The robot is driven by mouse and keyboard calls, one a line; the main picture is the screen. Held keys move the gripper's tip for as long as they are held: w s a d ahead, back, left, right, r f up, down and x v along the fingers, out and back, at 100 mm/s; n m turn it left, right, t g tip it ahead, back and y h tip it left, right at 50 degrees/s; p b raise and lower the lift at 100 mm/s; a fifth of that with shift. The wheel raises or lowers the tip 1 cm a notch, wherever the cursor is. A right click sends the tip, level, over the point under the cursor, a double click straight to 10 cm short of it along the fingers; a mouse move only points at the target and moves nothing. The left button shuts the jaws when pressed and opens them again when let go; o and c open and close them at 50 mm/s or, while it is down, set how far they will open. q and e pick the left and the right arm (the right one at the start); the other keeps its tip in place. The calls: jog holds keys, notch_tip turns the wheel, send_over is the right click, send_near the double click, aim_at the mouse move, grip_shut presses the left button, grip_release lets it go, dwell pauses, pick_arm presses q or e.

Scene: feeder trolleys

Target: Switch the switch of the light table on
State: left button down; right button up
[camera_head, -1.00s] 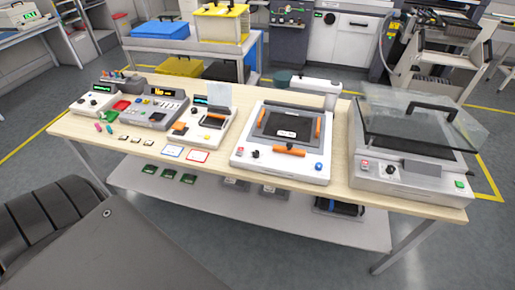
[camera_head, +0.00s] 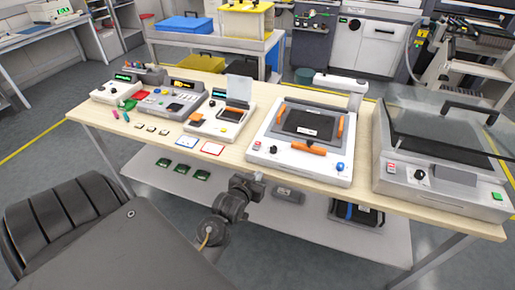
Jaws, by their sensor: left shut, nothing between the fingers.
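Two units with red rocker switches stand on the right half of the bench; I cannot tell for certain which is the light table. One is a white unit (camera_head: 296,161) with a dark panel and orange clamps; its red switch (camera_head: 258,145) is at the front left. The other is a grey unit (camera_head: 440,192) with a raised clear lid; its red switch (camera_head: 391,169) is also at the front left. The switch positions are too small to read. My left gripper (camera_head: 257,177) is shut and empty, in front of the bench edge, apart from both units. My right gripper is out of view.
The wooden bench (camera_head: 225,158) holds several smaller devices with displays on the left, and loose parts and framed cards near the front. A lower shelf (camera_head: 300,221) carries green boards and dark boxes. Grey floor lies in front. A cart with blue and yellow bins stands behind.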

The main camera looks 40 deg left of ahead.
pick_arm(q)
jog(key=s+a+r+n+t+y, duration=0.1)
jog(key=a+r+t+y, duration=0.1)
jog(key=r, duration=0.8)
jog(key=shift+a+r+b, duration=0.25)
jog(key=shift+a+b, duration=0.05)
jog(key=shift+a, duration=0.5)
jog(key=p, duration=0.2)
send_over(258, 147)
jog(key=shift+s+f, duration=0.25)
jog(key=shift+f, duration=0.25)
notch_tip(258, 147, down, 2)
jog(key=shift+w+f, duration=0.15)
jog(key=shift+f, duration=0.1)
jog(key=shift+w+f, duration=0.1)
jog(key=shift+f, duration=0.75)
